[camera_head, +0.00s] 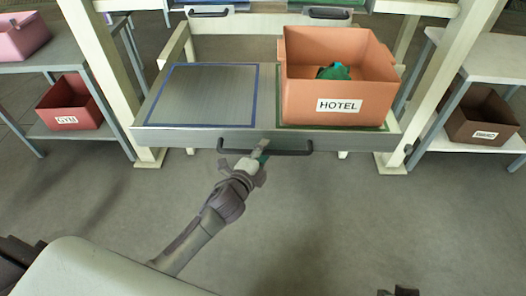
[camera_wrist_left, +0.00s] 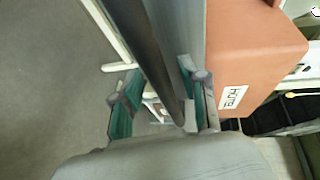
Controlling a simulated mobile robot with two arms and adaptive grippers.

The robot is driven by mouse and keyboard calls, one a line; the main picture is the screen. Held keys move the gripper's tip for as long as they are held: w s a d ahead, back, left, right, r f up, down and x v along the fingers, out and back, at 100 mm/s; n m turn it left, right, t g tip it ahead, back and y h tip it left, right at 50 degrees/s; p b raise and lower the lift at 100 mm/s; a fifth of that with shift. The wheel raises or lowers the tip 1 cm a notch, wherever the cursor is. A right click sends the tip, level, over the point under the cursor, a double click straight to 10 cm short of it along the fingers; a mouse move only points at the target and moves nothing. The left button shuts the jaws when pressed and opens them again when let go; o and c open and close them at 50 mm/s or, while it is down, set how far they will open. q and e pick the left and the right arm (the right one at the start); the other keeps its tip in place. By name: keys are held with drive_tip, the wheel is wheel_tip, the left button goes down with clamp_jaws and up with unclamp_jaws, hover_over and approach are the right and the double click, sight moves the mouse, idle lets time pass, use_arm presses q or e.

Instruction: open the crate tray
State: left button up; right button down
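The crate tray (camera_head: 222,139) is a grey drawer-like tray standing out from the cream rack frame. A dark bar handle (camera_head: 292,152) runs along its front; the handle also shows in the left wrist view (camera_wrist_left: 157,62). My left gripper (camera_head: 262,153) is at the left part of the handle. In the left wrist view its teal-padded fingers (camera_wrist_left: 165,105) are spread apart, with the dark bar between them. An orange crate labelled HOTEL (camera_head: 300,100) sits on the tray's right half, with a teal item (camera_head: 334,72) inside. A small dark part of my right gripper (camera_head: 399,291) shows at the bottom edge.
The tray's left half, a blue-outlined square (camera_head: 205,95), is empty. A red GYM crate (camera_head: 70,104) stands on the left side shelf and a brown crate (camera_head: 482,115) on the right one. Floor in front is clear.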

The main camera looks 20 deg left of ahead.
use_arm(q)
drive_tip(key=shift+s, duration=0.1)
drive_tip(key=v, duration=1.1)
drive_tip(key=shift+s, duration=0.4)
